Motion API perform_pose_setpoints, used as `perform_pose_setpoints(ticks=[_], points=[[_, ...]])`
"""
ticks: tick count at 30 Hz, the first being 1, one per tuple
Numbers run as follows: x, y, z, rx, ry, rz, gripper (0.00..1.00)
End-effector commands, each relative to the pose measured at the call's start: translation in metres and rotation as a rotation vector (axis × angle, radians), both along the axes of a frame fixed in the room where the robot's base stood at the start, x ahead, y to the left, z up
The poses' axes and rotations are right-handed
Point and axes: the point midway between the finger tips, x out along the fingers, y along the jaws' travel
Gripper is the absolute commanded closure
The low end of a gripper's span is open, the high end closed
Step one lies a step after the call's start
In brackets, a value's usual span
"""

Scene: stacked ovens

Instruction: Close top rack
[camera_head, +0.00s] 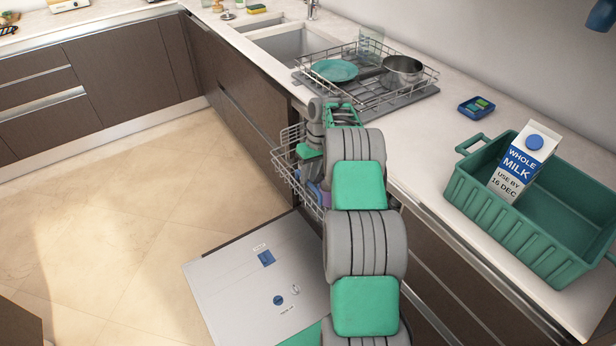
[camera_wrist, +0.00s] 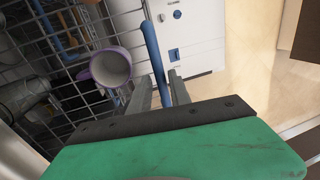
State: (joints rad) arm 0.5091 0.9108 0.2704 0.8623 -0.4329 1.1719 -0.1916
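The top rack (camera_head: 283,165) of the dishwasher is a wire rack, pulled out under the counter and partly hidden by my arm. In the wrist view its wire grid (camera_wrist: 62,42) fills the left side, with a blue bar (camera_wrist: 150,45) along its edge. My gripper (camera_wrist: 161,75) has one finger on each side of this bar, with small gaps visible, so it looks open around the bar. Contact is hard to judge. In the head view the gripper is mostly hidden by my arm. A purple mug (camera_wrist: 110,68) lies in the rack beside the fingers.
The dishwasher door (camera_head: 258,280) is lowered, below the rack; it also shows in the wrist view (camera_wrist: 190,38). A drying rack (camera_head: 365,85) with a plate and a pot, and a green crate (camera_head: 500,215) with a milk carton (camera_head: 524,160), stand on the counter. Floor to the left is clear.

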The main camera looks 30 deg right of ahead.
Motion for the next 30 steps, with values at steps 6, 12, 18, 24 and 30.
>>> perform_pose_setpoints(ticks=[6,12,18,24,30], points=[[0.000,0.001,0.000,0.001,0.002,0.001,0.64],[0.000,0.001,0.002,0.000,0.001,0.001,0.64],[0.000,0.001,0.035,-0.002,-0.002,0.002,0.64],[-0.029,0.012,0.068,-0.001,-0.001,0.002,0.64],[-0.062,0.024,0.097,0.000,0.001,0.000,0.64]])
